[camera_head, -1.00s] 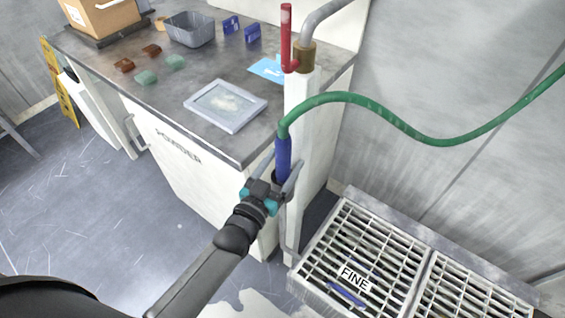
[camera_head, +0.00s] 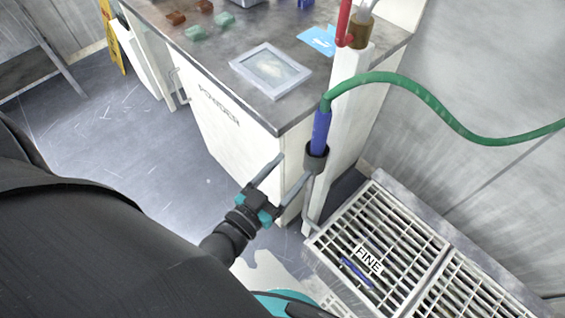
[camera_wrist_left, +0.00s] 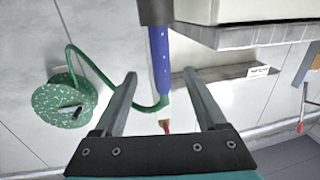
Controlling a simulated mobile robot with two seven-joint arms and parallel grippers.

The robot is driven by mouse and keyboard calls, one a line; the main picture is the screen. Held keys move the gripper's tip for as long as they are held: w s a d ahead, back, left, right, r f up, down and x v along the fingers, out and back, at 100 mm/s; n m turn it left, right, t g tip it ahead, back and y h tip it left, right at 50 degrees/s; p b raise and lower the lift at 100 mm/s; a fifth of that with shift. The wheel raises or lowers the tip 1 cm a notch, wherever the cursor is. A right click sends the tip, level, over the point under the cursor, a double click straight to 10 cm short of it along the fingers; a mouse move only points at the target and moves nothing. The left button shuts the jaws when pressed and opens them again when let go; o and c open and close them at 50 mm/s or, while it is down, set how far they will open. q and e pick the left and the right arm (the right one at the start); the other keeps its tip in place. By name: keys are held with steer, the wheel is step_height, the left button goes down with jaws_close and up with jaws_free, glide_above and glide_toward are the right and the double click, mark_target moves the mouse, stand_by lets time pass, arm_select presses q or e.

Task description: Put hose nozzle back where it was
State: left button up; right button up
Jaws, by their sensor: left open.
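The blue hose nozzle (camera_head: 320,132) stands upright in a dark ring-shaped holder (camera_head: 316,158) on the white post, with the green hose (camera_head: 410,88) running from its top to the right. My left gripper (camera_head: 294,167) is open and empty, its fingers pointing toward the holder from the lower left, apart from the nozzle. In the left wrist view, which looks upside down, the blue nozzle (camera_wrist_left: 160,58) shows beyond and between the open fingers, one end in the dark holder (camera_wrist_left: 155,12). My right gripper is not in view.
The counter (camera_head: 215,65) with a framed tray (camera_head: 271,70) is behind the post. A red lever (camera_head: 344,22) and pipe rise above it. A floor grate (camera_head: 385,245) labelled FINE lies at the lower right. A green hose reel (camera_wrist_left: 65,103) hangs on the wall. Floor at left is clear.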

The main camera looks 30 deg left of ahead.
arm_select(q)
steer(key=shift+s, duration=0.15)
steer(key=s+a+f+g+y, duration=0.1)
steer(key=s+f+g, duration=0.3)
steer(key=f, duration=0.7)
steer(key=s+a+f+g+y, duration=0.1)
steer(key=s+f+g, duration=0.3)
steer(key=f, duration=0.7)
steer(key=s+a+f+g, duration=0.1)
steer(key=s+f+g, duration=0.3)
steer(key=s+f, duration=0.3)
steer(key=s+a+f+g+y, duration=0.1)
steer(key=s+f+g, duration=0.3)
steer(key=s, duration=0.9)
step_height(320, 180, down, 3)
steer(key=shift+s+f+g, duration=0.2)
steer(key=shift+s+g, duration=0.05)
steer(key=shift+g, duration=0.05)
steer(key=shift+c, duration=0.3)
